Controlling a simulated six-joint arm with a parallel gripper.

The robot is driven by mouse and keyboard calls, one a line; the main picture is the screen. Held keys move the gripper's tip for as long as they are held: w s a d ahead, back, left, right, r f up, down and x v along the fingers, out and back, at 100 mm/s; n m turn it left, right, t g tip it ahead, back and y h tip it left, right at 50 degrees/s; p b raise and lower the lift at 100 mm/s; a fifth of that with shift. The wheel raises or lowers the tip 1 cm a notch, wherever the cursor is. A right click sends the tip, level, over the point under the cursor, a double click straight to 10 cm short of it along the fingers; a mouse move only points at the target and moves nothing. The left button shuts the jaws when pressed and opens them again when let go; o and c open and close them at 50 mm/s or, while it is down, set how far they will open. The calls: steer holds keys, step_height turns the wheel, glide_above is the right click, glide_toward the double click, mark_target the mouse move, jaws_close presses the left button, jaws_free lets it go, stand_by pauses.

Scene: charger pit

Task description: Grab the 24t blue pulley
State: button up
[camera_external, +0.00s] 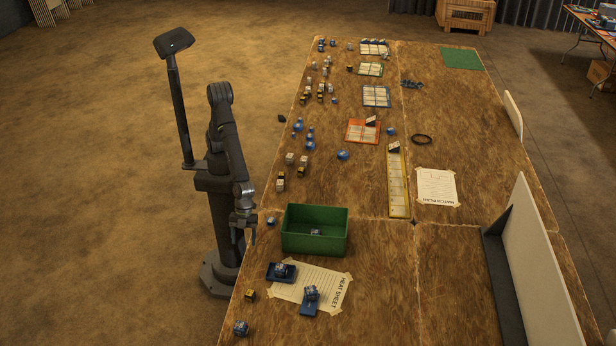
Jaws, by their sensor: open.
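My gripper (246,236) hangs pointing down by the table's left edge, left of the green bin. It is open, and no object shows between its fingers. Several small blue parts that may be pulleys are on the table. One blue part (270,221) is just right of my gripper, apart from it. Another blue part (343,155) lies farther back, and one more blue part (240,327) is at the front left corner. Blue parts (298,124) also cluster along the left edge. Tooth counts are too small to read, so I cannot tell which is the 24t pulley.
The green bin (335,245) holds a small part. Two blue trays (271,277) with parts lie on the heat sheet (325,285). Black-and-yellow blocks (280,185) stand along the left edge. A white panel (540,265) stands at right. The front middle of the table is clear.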

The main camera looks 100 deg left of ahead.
steer(key=w+a+r, duration=0.2)
steer(key=w+a, duration=0.2)
steer(key=a, duration=0.4)
steer(key=r+y, duration=0.1)
glide_above(271, 220)
steer(key=a, duration=0.5)
steer(key=shift+m, duration=0.4)
steer(key=x, duration=1.6)
steer(key=shift+a+f, duration=0.1)
steer(key=shift+f, duration=0.35)
steer(key=c, duration=1.1)
steer(key=shift+r, duration=0.2)
